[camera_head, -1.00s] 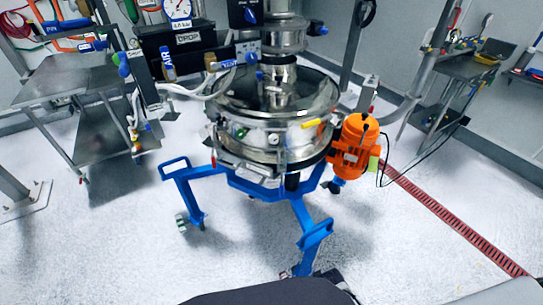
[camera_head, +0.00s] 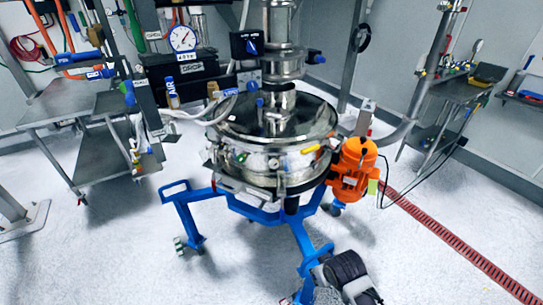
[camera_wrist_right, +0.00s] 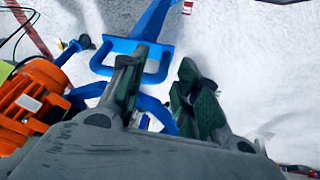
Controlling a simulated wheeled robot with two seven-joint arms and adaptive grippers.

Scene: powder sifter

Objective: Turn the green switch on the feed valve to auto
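The steel sifter (camera_head: 265,165) stands mid-view in the head view, with a steel column (camera_head: 284,40) rising above its lid. A black box with a blue knob (camera_head: 252,46) is fixed beside the column. A small green round part (camera_head: 241,157) shows on the sifter's front side. I cannot tell which part is the feed valve's green switch or read its setting. My right gripper (camera_head: 345,275) is low in the head view, by a blue leg. In the wrist view its fingers (camera_wrist_right: 162,65) are apart with nothing between them. My left gripper is out of view.
A blue wheeled frame (camera_head: 250,210) carries the sifter. An orange motor (camera_head: 355,168) sits at its right, with a black cable. A grey cart (camera_head: 100,160) stands left and another shelf (camera_head: 430,138) at the right. A red floor grate (camera_head: 450,235) runs lower right. Pale floor lies open in front.

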